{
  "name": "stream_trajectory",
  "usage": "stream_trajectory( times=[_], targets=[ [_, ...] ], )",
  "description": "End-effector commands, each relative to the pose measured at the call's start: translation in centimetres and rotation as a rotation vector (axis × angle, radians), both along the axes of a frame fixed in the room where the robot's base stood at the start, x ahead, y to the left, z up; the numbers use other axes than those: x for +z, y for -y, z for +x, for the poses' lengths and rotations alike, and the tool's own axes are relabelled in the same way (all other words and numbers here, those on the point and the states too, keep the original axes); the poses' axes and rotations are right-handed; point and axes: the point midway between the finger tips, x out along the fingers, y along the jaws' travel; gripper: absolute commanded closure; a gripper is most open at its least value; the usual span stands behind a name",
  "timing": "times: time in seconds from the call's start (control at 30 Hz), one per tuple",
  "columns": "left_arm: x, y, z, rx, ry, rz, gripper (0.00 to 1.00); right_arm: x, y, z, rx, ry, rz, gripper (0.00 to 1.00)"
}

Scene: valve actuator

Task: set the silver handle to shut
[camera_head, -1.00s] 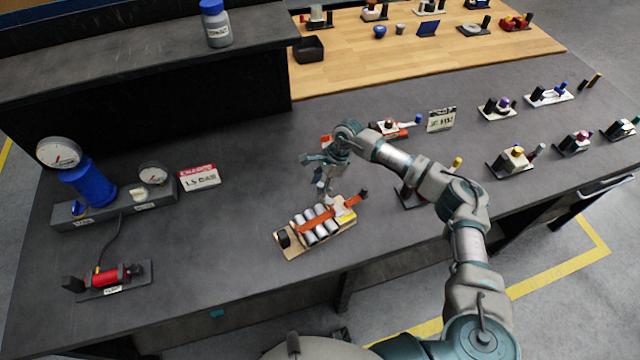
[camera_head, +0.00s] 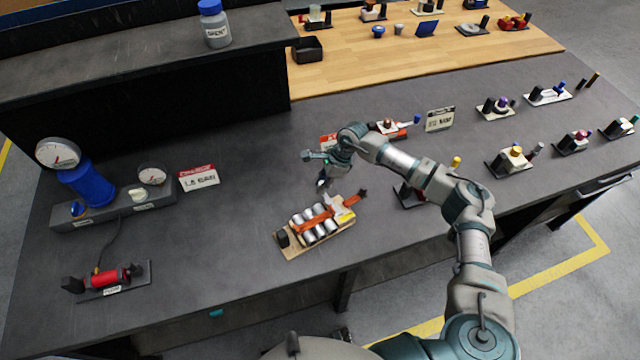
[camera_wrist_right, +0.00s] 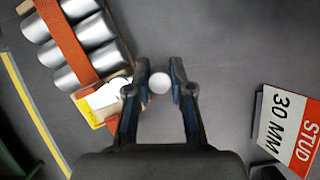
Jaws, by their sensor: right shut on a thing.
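My right gripper (camera_head: 322,183) is over the dark bench, just behind a wooden board with silver cylinders (camera_head: 312,226) and an orange strap. In the right wrist view its two fingers (camera_wrist_right: 159,83) are on either side of a small pale round thing (camera_wrist_right: 160,82) and are shut on it. I cannot tell whether this round thing is part of the silver handle. A grey handle (camera_head: 536,150) shows on a small unit with a gold knob at the right of the bench; I cannot tell if it is the silver one. My left gripper is not in view.
A blue-based gauge (camera_head: 58,153) and a red cylinder unit (camera_head: 117,276) stand at the left. Several small valve units line the right side. A red-and-white sign (camera_wrist_right: 288,130) stands near the gripper. Bare bench lies left of the board.

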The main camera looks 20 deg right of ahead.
Motion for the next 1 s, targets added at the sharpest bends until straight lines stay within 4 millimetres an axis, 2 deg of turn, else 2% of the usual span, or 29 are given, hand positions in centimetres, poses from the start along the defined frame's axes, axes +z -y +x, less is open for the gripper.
stream_trajectory(
  times=[0.6,1.0],
  targets=[
    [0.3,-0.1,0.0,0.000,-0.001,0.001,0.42,-0.1,2.8,-0.5,-0.565,-0.001,-0.002,1.00],
    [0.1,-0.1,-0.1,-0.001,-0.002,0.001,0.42,-0.1,3.9,-1.1,-0.825,-0.001,-0.003,1.00]
  ],
)
